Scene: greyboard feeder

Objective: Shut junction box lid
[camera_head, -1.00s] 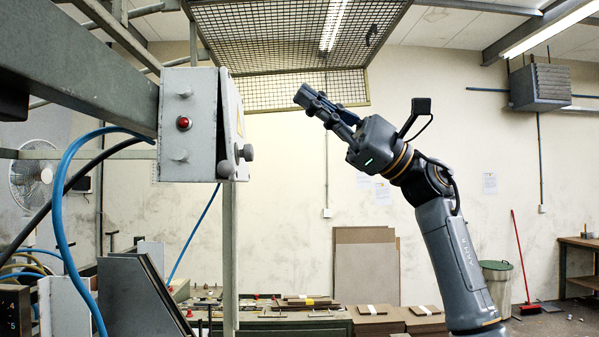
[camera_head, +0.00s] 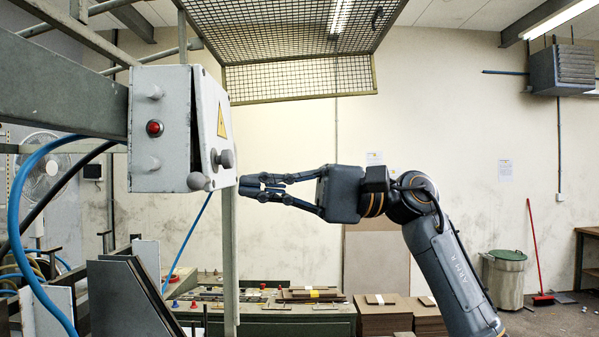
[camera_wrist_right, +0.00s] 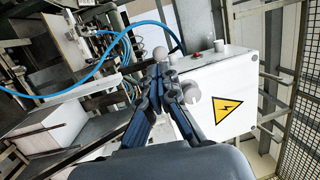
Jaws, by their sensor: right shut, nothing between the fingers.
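The grey junction box (camera_head: 160,110) hangs at the left of the head view, with a red button on its side. Its lid (camera_head: 212,105) is the right-hand face, with a yellow warning triangle and a grey knob (camera_head: 227,158). In the wrist view the shut fingers (camera_wrist_right: 166,75) overlap the box's edge near the lid (camera_wrist_right: 238,90); contact is unclear. My left gripper is out of view.
A round-ended handle (camera_head: 197,181) sticks out at the box's lower edge. A steel beam (camera_head: 60,85) and blue hose (camera_head: 25,210) lie left of the box. A mesh guard (camera_head: 300,80) hangs above. A post (camera_head: 230,260) stands below; open room lies right.

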